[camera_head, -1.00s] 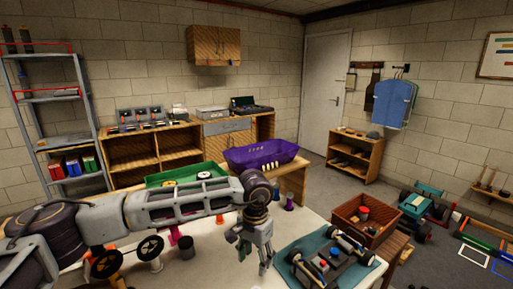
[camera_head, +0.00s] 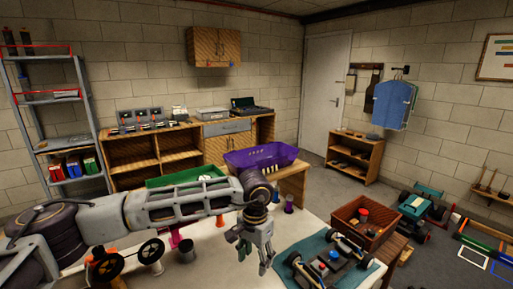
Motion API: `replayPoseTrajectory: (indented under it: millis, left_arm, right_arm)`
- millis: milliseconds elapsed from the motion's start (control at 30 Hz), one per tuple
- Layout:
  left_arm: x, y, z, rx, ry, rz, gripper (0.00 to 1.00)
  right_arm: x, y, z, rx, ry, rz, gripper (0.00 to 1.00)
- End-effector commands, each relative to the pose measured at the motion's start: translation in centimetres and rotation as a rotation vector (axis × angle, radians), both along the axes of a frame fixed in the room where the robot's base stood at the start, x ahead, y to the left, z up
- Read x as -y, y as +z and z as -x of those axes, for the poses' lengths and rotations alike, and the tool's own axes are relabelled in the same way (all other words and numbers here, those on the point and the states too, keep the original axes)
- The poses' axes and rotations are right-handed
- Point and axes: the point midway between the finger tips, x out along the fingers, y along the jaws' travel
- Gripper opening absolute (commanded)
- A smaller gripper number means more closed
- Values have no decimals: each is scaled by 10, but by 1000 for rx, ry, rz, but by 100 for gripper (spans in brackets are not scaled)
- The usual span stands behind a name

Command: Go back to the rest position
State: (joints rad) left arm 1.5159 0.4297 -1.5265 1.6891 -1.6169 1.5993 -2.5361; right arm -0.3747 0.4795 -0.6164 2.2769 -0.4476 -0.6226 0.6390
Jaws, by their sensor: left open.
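My left arm reaches in from the left above the white table (camera_head: 210,270). My left gripper (camera_head: 252,257) hangs at its end, pointing down, open, with nothing seen between its fingers. It is just left of the racecar chassis (camera_head: 335,265), which lies on a blue-green mat (camera_head: 362,276) at the table's right. In the picture the gripper is close to the mat's left edge; I cannot tell its height over the table. My right gripper is not in view.
A brown wooden box (camera_head: 368,222) stands behind the chassis. A purple basket (camera_head: 260,157) and a green tray (camera_head: 185,177) are behind my arm. Spools (camera_head: 105,268) and small cups (camera_head: 187,252) stand on the table under my arm.

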Motion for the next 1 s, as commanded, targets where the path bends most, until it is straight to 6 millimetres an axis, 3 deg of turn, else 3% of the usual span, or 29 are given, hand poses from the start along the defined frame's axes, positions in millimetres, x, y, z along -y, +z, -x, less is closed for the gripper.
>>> replayPoseTrajectory:
  millis: [567, 1000]
  left_arm:
    - [0, 60, 0, 0, 0, 0, 54]
    - [0, 74, 0, 0, 0, 0, 54]
  right_arm:
    - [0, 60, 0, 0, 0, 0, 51]
    - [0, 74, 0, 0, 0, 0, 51]
